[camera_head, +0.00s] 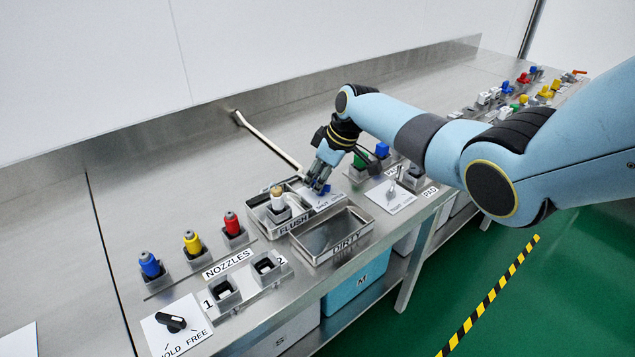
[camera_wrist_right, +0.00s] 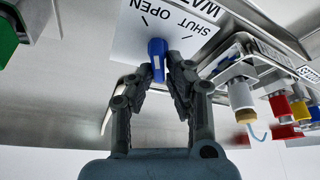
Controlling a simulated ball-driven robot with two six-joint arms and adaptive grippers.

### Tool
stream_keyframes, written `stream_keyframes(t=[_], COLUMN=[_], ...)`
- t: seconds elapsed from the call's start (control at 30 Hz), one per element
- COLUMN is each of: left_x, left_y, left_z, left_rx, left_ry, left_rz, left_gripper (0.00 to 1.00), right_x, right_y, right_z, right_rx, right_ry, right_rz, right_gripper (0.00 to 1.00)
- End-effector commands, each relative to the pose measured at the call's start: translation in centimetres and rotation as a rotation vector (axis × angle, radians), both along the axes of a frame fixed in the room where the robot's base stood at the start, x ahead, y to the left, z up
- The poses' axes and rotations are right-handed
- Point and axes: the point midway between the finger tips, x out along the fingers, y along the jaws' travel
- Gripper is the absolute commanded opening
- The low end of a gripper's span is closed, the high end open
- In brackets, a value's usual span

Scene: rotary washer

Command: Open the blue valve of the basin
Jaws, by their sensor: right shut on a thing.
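The blue valve (camera_head: 325,189) is a small blue handle on a white plate by the FLUSH basin (camera_head: 294,225). In the right wrist view the blue handle (camera_wrist_right: 157,47) stands before a plate marked SHUT and OPEN. My right gripper (camera_head: 319,182) reaches down onto it from the right. Its two fingers (camera_wrist_right: 158,71) are shut on the blue handle, one on each side. The fingers hide part of the handle and plate in the head view. My left gripper is not in view.
A nozzle with a tan tip (camera_head: 278,196) stands in the FLUSH basin. A DIRTY tray (camera_head: 343,243) is in front. Blue (camera_head: 150,265), yellow (camera_head: 192,242) and red (camera_head: 231,224) nozzles stand at left. A HOLD/FREE knob (camera_head: 171,321) is at front left.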

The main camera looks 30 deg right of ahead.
Motion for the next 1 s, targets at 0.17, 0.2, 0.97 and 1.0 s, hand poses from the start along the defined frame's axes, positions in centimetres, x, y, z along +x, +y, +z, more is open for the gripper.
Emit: stream_keyframes(t=[0.17, 0.2, 0.97, 1.0], left_x=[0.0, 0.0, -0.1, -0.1], left_y=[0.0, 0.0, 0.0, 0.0], left_z=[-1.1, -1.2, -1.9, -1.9], left_rx=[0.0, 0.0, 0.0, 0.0], left_ry=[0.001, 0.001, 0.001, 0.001], left_rz=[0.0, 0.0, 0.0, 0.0], left_gripper=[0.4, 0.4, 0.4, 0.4], right_x=[0.1, 0.1, 0.1, 0.1], right_y=[-0.3, -0.2, -0.1, -0.1], right_z=[-0.1, -0.1, 0.2, 0.2], right_rx=[-0.006, -0.007, -0.007, -0.007], right_ry=[-0.003, -0.003, -0.006, -0.006], right_rz=[0.111, 0.132, 0.241, 0.24], right_gripper=[0.0, 0.0, 0.0, 0.0])
